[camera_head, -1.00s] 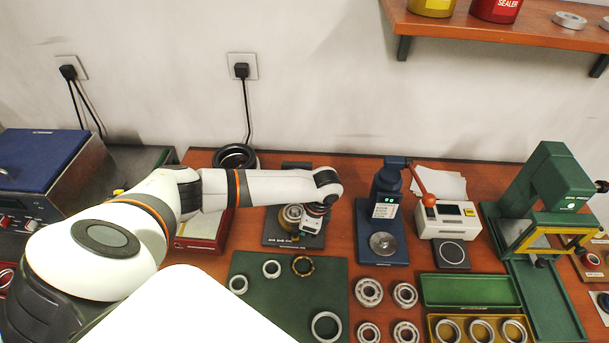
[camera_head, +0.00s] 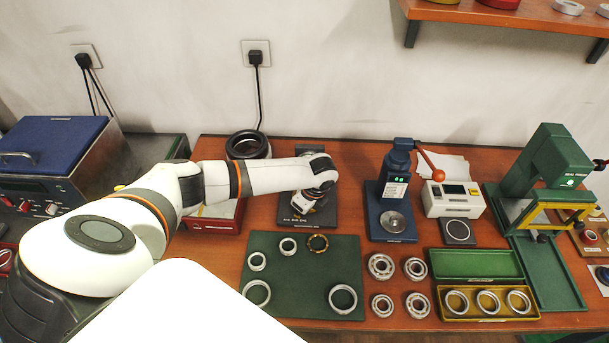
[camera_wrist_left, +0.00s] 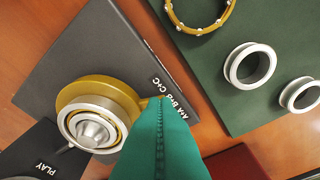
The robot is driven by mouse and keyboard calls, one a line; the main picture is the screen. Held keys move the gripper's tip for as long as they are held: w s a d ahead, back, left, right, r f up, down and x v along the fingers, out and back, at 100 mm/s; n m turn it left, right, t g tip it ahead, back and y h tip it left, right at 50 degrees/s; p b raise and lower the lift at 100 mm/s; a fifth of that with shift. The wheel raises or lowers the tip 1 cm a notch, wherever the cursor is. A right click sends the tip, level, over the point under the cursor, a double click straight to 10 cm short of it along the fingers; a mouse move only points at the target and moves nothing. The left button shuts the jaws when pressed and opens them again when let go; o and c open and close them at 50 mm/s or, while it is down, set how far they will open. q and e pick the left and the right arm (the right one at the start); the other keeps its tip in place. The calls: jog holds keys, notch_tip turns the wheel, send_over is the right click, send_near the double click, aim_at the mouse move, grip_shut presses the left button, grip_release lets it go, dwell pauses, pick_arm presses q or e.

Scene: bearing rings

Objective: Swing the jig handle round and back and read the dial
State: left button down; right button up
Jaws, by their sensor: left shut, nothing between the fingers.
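The jig's dark base plate (camera_head: 324,213) lies at the middle back of the table, mostly under my left arm. In the left wrist view a gold ring (camera_wrist_left: 80,92) sits on the plate (camera_wrist_left: 110,45) around a silver bearing and hub (camera_wrist_left: 92,130). A short gold tab (camera_wrist_left: 148,103), perhaps the handle, sticks out by printed letters. My left gripper (camera_head: 303,204) is over the plate, shut and empty. Its green fingers (camera_wrist_left: 158,130) overlap the tab's end; I cannot tell if they touch it. A dark panel marked PLAY (camera_wrist_left: 38,160) is partly in view; no dial reading shows.
A green mat (camera_head: 300,265) with several rings lies in front of the jig. A blue press (camera_head: 397,190) stands to its right and a red box (camera_head: 215,220) to its left. Loose bearings (camera_head: 381,266) and a yellow tray (camera_head: 488,315) lie at front right.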

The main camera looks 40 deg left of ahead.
pick_arm(q)
jog(key=shift+s+a+m, duration=0.2)
jog(key=shift+a+m, duration=0.2)
jog(key=shift+m, duration=0.1)
jog(key=shift+s+a+m+t+p, duration=0.15)
jog(key=shift+a+m+t+p, duration=0.25)
jog(key=shift+m, duration=0.3)
jog(key=shift+s+a+m+p, duration=0.2)
jog(key=shift+a+m+p, duration=0.3)
jog(key=shift+a+m, duration=0.7)
pick_arm(e)
jog(key=shift+s+a+r, duration=0.2)
jog(key=shift+s+r, duration=0.45)
jog(key=shift+r, duration=0.35)
pick_arm(q)
jog(key=shift+a, duration=0.25)
pick_arm(e)
jog(key=shift+r, duration=0.1)
pick_arm(q)
jog(key=shift+t, duration=0.3)
